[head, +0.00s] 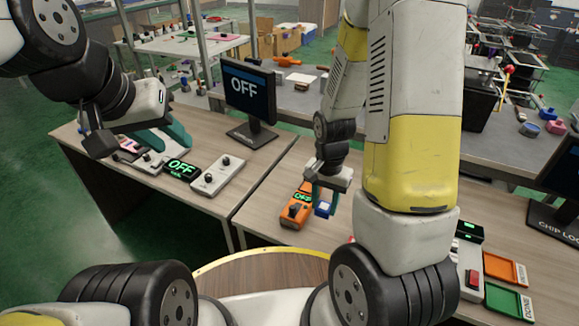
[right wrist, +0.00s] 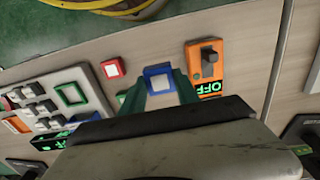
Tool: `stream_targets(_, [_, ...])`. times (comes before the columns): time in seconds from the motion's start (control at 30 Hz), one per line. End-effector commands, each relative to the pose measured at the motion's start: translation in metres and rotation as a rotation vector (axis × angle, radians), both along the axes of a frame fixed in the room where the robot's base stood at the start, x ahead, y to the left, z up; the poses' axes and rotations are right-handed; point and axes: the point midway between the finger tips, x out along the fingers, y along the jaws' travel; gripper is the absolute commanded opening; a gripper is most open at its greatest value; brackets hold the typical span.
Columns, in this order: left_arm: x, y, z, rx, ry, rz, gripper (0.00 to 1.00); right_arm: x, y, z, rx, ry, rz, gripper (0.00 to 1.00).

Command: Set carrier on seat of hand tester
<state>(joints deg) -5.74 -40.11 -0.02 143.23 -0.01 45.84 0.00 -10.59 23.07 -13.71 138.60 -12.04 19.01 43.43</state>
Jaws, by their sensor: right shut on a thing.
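My right gripper (head: 325,197) is shut on a small blue carrier with a pale centre (head: 323,209), held above the right table. In the right wrist view the carrier (right wrist: 159,78) sits between the teal fingertips of the gripper (right wrist: 160,88). An orange lever device (head: 296,211) with a black knob and a lit display stands beside it; it also shows in the right wrist view (right wrist: 207,62), display reading OFF. A white panel (right wrist: 92,82) has a green-framed square (right wrist: 71,95). No label shows which is the hand tester. My left gripper (head: 165,138) is over the left table, its opening unclear.
A red square piece (right wrist: 113,68) lies between the panel and the carrier. A monitor (head: 249,95) reading OFF and a grey lever box (head: 217,176) stand on the left table. Orange (head: 505,269) and green (head: 508,301) trays lie at right. My right arm hides much of the right table.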

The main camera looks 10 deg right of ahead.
Motion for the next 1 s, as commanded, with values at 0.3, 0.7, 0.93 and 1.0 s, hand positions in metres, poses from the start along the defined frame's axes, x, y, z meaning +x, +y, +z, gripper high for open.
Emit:
stream_targets(0.3, [0.0, 0.0, 0.0, 0.0, 0.0, 0.0, 0.36, 0.069, 0.002, -0.008, 0.0, -0.001, 0.0, 0.0])
stream_targets(0.7, [0.0, 0.0, 0.0, 0.0, 0.0, 0.0, 0.36, 0.145, 0.005, -0.014, 0.0, -0.001, 0.0, 0.0])
stream_targets(0.93, [0.0, 0.0, 0.0, 0.0, 0.0, 0.0, 0.36, 0.156, 0.005, -0.024, 0.001, 0.004, 0.0, 0.0])
stream_targets(1.0, [0.0, 0.0, 0.0, 0.0, 0.0, 0.0, 0.36, 0.155, 0.005, -0.036, 0.001, 0.005, 0.001, 0.0])
